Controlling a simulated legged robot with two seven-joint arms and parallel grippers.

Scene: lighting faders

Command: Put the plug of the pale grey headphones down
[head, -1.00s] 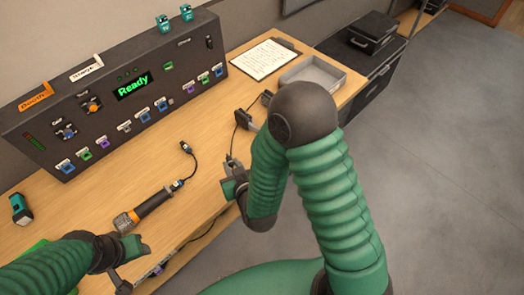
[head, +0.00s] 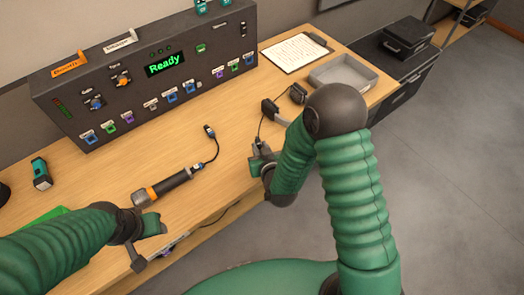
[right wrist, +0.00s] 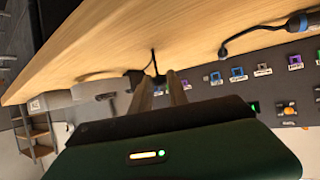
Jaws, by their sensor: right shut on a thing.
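The headphones lie on the wooden table, with a dark ear cup (head: 297,93) and a pale grey band (head: 283,121) showing. A thin dark cord runs from them to my right gripper (head: 258,158), low over the front edge area of the table. In the right wrist view my right gripper (right wrist: 158,88) is shut on the plug at the cord's end. The plug itself is mostly hidden between the fingers, and I cannot tell whether it touches the table. My left gripper (head: 147,243) is open and empty near the table's front edge.
A microphone (head: 172,187) with a short plugged cable lies mid-table. The fader console (head: 150,85) reading "Ready" stands behind. A clipboard (head: 295,51) and grey tray (head: 342,75) are at the right. Bare wood lies around the microphone cable.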

